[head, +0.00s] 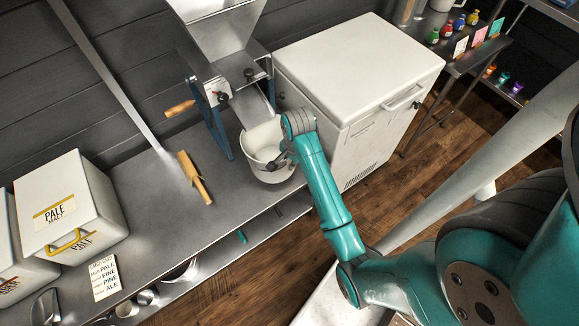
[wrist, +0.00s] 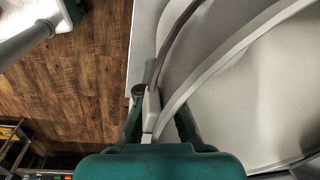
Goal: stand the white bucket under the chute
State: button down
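The white bucket (head: 258,144) stands upright at the front of the steel bench, below the metal chute (head: 250,104) of the mill. The chute's lower end reaches over the bucket's opening. I cannot tell whether the bucket's base rests fully on the bench. My gripper (head: 283,158) is at the bucket's near right rim. In the wrist view my gripper (wrist: 160,108) has one finger outside and one inside the wall of the bucket (wrist: 245,90). The fingers appear shut on the rim, with a pale block between them. The finger pads are partly hidden.
The mill's hopper (head: 218,28) rises above the chute. A white chest (head: 350,65) stands close on the right.

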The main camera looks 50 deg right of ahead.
jog(key=shift+w, duration=0.3)
jog(key=shift+f, duration=0.15)
jog(key=shift+d+f, duration=0.1)
jog(key=shift+f, duration=1.5)
jog(key=c, duration=1.3)
grip_release()
jog(key=shift+f, duration=0.1)
